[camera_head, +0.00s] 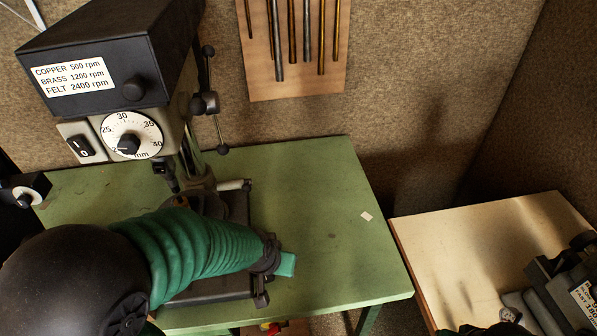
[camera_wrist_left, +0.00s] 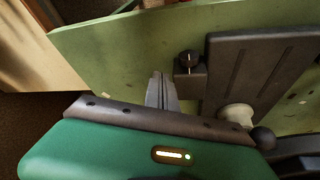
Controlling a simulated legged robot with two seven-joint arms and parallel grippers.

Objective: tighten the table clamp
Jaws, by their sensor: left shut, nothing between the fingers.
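The drill press (camera_head: 105,75) stands on a green table (camera_head: 345,215). A short pale handle with a dark end (camera_head: 235,185), possibly the table clamp, sits beside the column. My left gripper (camera_wrist_left: 160,80) is shut and empty, apart from these parts. A small dark block with a round knob (camera_wrist_left: 188,62) is just right of its fingertips. In the head view my green-sleeved left arm hides much of the press base, and its fingertips are hidden.
A wooden board with hanging rods (camera_head: 297,50) is on the back wall. A pale wooden table (camera_head: 465,250) with a dark machine (camera_head: 565,285) stands at right. The green table's right side is clear except for a small pale scrap (camera_head: 366,216).

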